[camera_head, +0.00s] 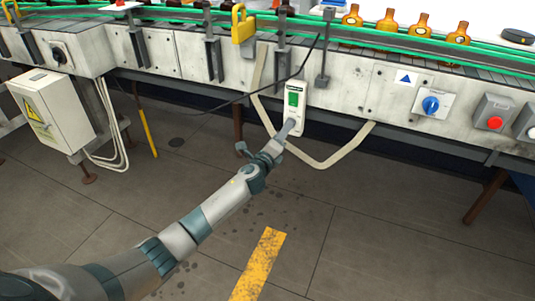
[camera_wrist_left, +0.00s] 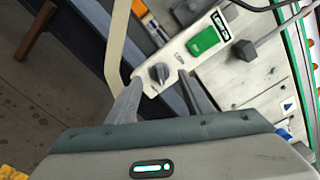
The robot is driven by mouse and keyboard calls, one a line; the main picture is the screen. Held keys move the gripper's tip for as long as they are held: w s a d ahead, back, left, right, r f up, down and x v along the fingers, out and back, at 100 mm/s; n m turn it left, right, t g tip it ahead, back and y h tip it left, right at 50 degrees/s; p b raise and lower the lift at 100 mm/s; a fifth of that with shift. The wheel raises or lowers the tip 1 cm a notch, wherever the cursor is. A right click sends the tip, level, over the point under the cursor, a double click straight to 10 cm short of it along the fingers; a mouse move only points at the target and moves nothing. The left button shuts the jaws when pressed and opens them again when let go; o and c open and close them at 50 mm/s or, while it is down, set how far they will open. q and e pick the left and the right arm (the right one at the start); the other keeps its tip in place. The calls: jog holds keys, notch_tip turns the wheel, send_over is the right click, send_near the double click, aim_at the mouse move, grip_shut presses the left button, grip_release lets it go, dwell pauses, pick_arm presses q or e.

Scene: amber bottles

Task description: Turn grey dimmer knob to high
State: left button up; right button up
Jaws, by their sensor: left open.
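The grey dimmer knob (camera_wrist_left: 159,73) sits low on a narrow white panel (camera_wrist_left: 207,22) with a green display (camera_wrist_left: 205,42). In the head view the panel (camera_head: 303,87) is mounted on the conveyor's front side, and my gripper covers the knob there. My left gripper (camera_head: 288,127) is at the panel's lower end. In the left wrist view its two fingers (camera_wrist_left: 160,78) are apart, one on each side of the knob; I cannot tell whether they touch it. My right gripper is in neither view.
A blue rotary knob (camera_head: 430,105) and a red button (camera_head: 494,123) are further right on the conveyor front. A beige conduit (camera_head: 335,160) loops below the panel, and a black cable (camera_head: 255,92) runs left of it. Amber bottles (camera_head: 421,24) stand on the conveyor. The floor in front is clear.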

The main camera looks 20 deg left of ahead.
pick_arm(q)
jog(key=s, duration=1.3)
jog(key=shift+a+p, duration=0.2)
jog(key=shift+p, duration=0.25)
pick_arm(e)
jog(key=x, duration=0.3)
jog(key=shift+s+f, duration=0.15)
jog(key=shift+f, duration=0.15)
pick_arm(q)
jog(key=shift+f, duration=0.1)
